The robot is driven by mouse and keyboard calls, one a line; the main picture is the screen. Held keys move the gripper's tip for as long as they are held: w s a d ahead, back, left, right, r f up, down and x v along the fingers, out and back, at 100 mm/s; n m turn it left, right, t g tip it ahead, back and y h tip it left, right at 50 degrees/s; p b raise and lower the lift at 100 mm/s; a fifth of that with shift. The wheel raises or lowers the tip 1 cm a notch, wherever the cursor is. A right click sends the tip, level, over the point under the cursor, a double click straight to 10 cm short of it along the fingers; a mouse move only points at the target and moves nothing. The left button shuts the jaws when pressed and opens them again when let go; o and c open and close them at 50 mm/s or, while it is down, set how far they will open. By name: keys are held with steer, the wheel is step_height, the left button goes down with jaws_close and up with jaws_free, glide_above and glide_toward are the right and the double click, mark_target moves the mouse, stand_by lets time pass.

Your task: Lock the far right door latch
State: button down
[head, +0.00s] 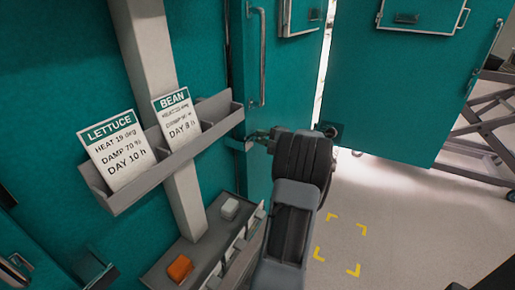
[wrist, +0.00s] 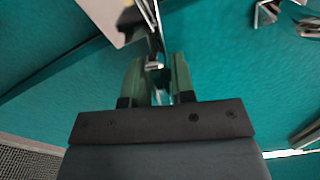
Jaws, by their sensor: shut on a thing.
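A teal door (head: 275,60) with a long vertical handle (head: 262,58) stands at the middle of the head view. My gripper (head: 262,137) is at the door's edge below that handle, at a small metal latch (head: 247,142). In the wrist view my gripper (wrist: 156,78) has its two green fingers on either side of a small metal part of the latch (wrist: 154,63), shut on it. The latch is mostly hidden by the fingers and my wrist, so I cannot tell its exact position.
A grey rack (head: 165,160) with lettuce and bean cards (head: 117,150) juts out left of my gripper. Below it a grey shelf (head: 190,250) holds an orange block (head: 180,268) and a white one. Another teal door (head: 400,90) stands at the right. Yellow-marked floor (head: 342,240) is clear.

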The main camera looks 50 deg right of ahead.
steer(key=shift+f+n+b, duration=0.3)
steer(key=shift+n+b, duration=1.1)
steer(key=shift+b, duration=0.75)
steer(key=c, duration=1)
jaws_free()
steer(key=shift+r, duration=0.1)
steer(key=p+v, duration=0.2)
steer(key=v, duration=1.1)
steer(key=shift+s, duration=0.35)
